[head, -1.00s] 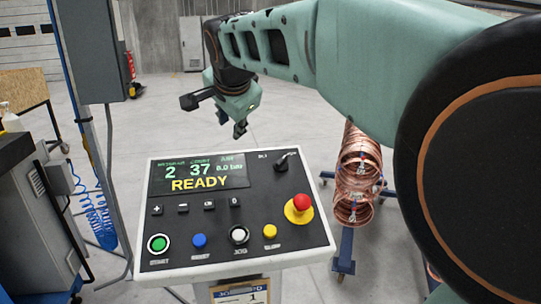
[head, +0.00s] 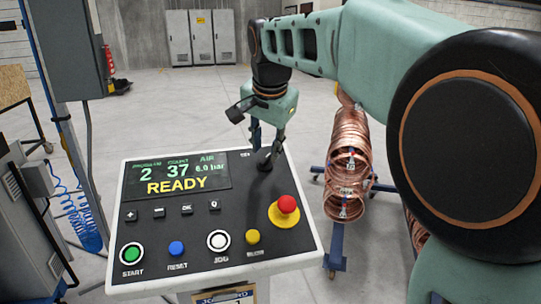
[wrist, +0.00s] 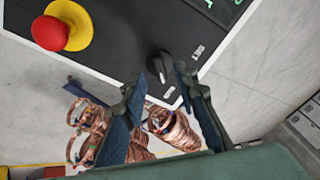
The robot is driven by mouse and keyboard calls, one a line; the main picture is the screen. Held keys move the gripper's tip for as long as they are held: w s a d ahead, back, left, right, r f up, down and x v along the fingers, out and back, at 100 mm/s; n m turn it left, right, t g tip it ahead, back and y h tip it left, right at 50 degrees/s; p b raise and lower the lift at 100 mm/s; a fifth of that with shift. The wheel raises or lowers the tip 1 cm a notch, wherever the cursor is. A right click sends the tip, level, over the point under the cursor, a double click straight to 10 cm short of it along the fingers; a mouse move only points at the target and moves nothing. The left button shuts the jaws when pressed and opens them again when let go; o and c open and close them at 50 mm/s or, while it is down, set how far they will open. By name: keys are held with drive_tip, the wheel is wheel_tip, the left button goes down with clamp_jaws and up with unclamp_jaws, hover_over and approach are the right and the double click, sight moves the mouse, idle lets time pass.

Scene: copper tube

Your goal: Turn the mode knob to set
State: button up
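The panel (head: 290,236) is a dark sloped face with a white rim. The mode knob (wrist: 160,64) is small and black, near the panel's upper right corner, with a pale line on it.
The red emergency stop (head: 287,204) on its yellow base lies below the knob. Green, blue, white and yellow buttons line the lower panel, and the screen (head: 177,177) reads READY. Copper coils (head: 348,160) on a blue stand are right of the panel. A grey cabinet (head: 72,45) stands left.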

sight(265, 158)
drive_tip(key=shift+x, duration=1.8)
clamp_jaws()
